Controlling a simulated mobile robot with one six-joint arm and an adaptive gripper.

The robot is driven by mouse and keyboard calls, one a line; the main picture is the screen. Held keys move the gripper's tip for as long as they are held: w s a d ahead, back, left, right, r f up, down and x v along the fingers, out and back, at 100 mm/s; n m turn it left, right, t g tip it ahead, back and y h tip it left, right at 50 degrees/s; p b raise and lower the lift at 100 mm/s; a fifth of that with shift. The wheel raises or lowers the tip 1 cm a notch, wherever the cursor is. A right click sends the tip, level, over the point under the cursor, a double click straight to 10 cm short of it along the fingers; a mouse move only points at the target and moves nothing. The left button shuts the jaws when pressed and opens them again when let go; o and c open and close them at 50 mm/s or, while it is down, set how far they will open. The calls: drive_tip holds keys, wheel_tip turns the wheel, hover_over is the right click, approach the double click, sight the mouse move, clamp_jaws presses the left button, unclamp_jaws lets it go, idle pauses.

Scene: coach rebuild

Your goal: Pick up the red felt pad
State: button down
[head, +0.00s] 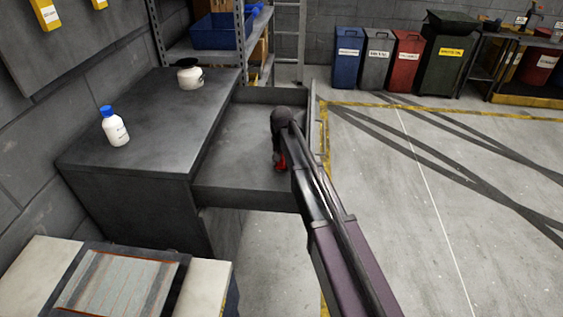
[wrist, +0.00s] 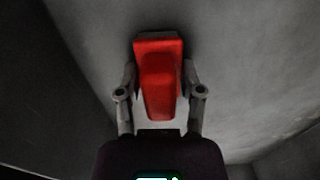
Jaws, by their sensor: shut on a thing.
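The red felt pad (wrist: 158,75) is a red, blocky piece between the two fingers of my gripper (wrist: 160,92) in the wrist view. My gripper is shut on it, with a finger against each side. In the head view, a small red part of the pad (head: 281,161) shows at the end of my arm, inside the open grey drawer (head: 232,150). My arm hides much of the gripper there. I cannot tell whether the pad touches the drawer floor.
A grey workbench (head: 160,110) beside the drawer bears a white bottle with a blue cap (head: 114,126) and a white jar with a dark lid (head: 189,74). The drawer's walls surround my gripper. Open floor (head: 440,200) lies to the right, with bins (head: 405,62) at the back.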

drive_tip(key=shift+r, duration=0.1)
wheel_tip(320, 180, up, 10)
drive_tip(key=p, duration=1)
idle(0.4)
drive_tip(key=c, duration=0.8)
unclamp_jaws()
drive_tip(key=c, duration=0.4)
drive_tip(key=shift+c, duration=0.2)
wheel_tip(320, 180, up, 23)
drive_tip(key=p, duration=2.3)
drive_tip(key=shift+s, duration=0.2)
